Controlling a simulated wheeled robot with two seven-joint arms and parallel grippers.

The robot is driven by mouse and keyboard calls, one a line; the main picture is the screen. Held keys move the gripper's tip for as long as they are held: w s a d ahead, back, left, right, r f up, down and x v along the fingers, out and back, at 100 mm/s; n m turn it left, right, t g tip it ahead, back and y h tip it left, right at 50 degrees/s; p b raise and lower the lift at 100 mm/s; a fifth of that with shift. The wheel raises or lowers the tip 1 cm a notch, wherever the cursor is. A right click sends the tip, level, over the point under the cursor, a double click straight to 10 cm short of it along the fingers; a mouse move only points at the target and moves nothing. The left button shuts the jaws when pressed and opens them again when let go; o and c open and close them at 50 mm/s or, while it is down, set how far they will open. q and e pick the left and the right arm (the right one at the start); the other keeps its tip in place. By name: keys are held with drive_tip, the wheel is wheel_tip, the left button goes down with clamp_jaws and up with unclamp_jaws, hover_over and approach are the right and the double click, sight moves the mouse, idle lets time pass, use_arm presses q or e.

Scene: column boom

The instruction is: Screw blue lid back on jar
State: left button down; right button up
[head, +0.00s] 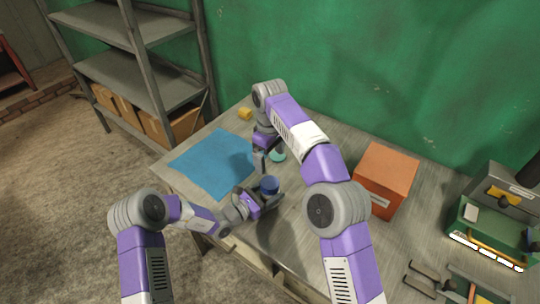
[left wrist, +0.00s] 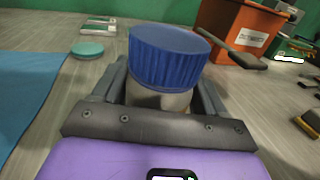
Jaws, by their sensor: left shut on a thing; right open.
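The blue ribbed lid (left wrist: 170,56) sits on top of a pale jar (left wrist: 158,98) in the left wrist view. I cannot tell how tightly it is seated. My left gripper (left wrist: 160,100) is shut around the jar's body, one finger on each side, below the lid. In the head view the blue lid (head: 269,184) shows at the tip of my left gripper (head: 262,198), over the table's front part; the jar is mostly hidden there. My right gripper (head: 262,158) is open, farther back and apart from the lid, fingers pointing down.
A teal disc (head: 278,155) lies on the table (head: 330,230) beside my right gripper. An orange box (head: 387,180) stands right, with a green toolbox (head: 490,235) beyond. Shelving (head: 150,70) stands back left.

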sight(262, 196)
use_arm(q)
unclamp_jaws()
drive_tip(key=v, duration=0.7)
drive_tip(key=shift+s+a+p, duration=0.2)
drive_tip(key=shift+a+p, duration=0.05)
drive_tip(key=shift+p, duration=0.05)
idle(0.3)
